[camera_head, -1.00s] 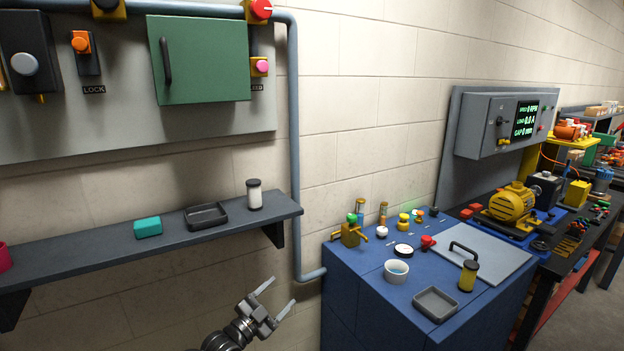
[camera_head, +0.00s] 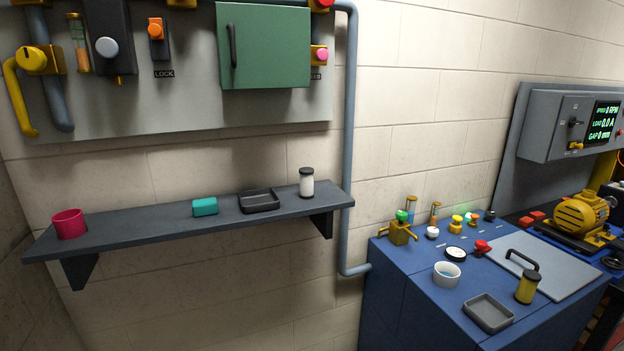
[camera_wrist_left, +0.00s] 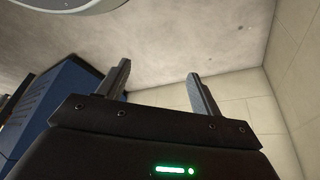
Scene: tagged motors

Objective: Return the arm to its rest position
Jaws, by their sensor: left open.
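My left gripper (camera_wrist_left: 160,88) shows in the left wrist view with its two fingers spread apart and nothing between them. Past the fingers are a pale block wall and a grey surface. Neither gripper shows in the head view now. My right gripper is in no frame.
A wall shelf (camera_head: 135,229) holds a pink cup (camera_head: 69,224), a teal block (camera_head: 205,207), a black tray (camera_head: 259,201) and a lidded jar (camera_head: 307,184). A blue cabinet (camera_head: 400,295) stands at the right; a blue side also shows in the wrist view (camera_wrist_left: 72,90).

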